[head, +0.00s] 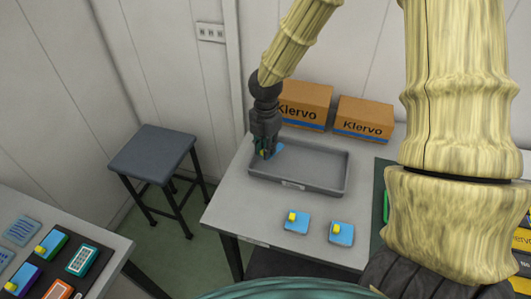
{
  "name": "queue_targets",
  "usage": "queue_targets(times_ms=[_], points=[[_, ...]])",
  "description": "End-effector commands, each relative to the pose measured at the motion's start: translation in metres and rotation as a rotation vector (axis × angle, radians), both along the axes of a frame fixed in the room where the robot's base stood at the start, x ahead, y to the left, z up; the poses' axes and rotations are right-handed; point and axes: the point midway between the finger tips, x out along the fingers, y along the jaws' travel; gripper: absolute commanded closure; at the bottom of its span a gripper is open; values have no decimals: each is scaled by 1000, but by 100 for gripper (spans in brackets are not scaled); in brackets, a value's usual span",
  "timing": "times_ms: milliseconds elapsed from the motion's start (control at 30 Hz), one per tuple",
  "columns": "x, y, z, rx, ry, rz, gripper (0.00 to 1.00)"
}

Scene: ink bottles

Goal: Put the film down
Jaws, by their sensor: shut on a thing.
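My gripper (264,151) is dark, points down and is shut on the film, a small thing showing light blue (278,149) with a bit of yellow and green between the fingers. Most of it is hidden by the fingers. The gripper is at the left end of the grey tray (299,186), over its back left corner. I cannot tell if the film touches the tray. The visible part of the tray floor is empty. Two blue pieces with yellow blocks, one on the left (296,221) and one on the right (341,233), lie on the table in front of the tray.
Two brown Klervo boxes (305,105) (364,118) stand behind the tray on the grey table (235,205). A dark stool (152,152) stands left of it. Another table at the lower left holds several coloured items (82,261). My arm hides the table's right part.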

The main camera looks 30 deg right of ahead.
Motion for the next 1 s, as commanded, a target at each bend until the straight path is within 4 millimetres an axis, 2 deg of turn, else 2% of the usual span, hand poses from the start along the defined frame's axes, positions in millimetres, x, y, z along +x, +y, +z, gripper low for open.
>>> queue_targets(times_ms=[167, 433, 1000], points=[[0, 0, -8, -1, 3, 1, 88], [0, 0, -33, -1, 2, 2, 88], [0, 0, -41, 0, 0, 2, 88]])
